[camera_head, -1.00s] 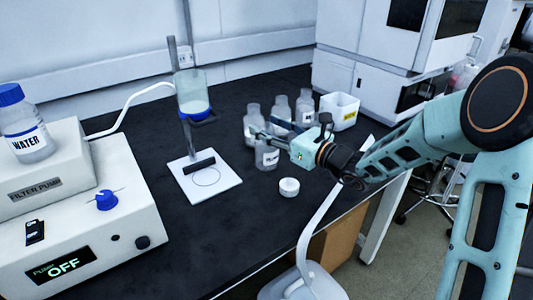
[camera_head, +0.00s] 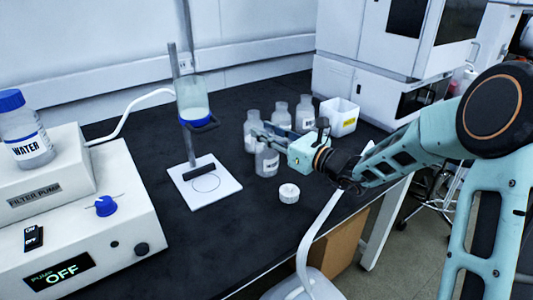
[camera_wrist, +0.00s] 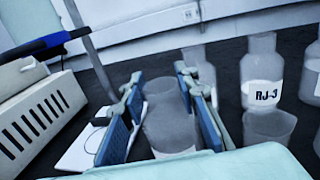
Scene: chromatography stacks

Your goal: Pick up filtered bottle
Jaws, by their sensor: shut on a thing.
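A clear bottle with a white label (camera_head: 266,161) stands upright near the middle of the bench. Its label cannot be read, so I cannot tell if it is the filtered one. My gripper (camera_head: 262,139) reaches it from the right, with its fingers around its upper part. In the wrist view the bottle (camera_wrist: 170,122) sits between the blue pads of my gripper (camera_wrist: 163,112), which is shut on it. It looks to rest on the bench, with no clear gap beneath.
Several similar bottles stand close behind, one labelled RJ-3 (camera_wrist: 262,82). A white cap (camera_head: 289,193) lies in front. A white bin (camera_head: 339,117) stands to the right, a filter stand (camera_head: 222,188) to the left. The filter pump (camera_head: 90,235) reads OFF.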

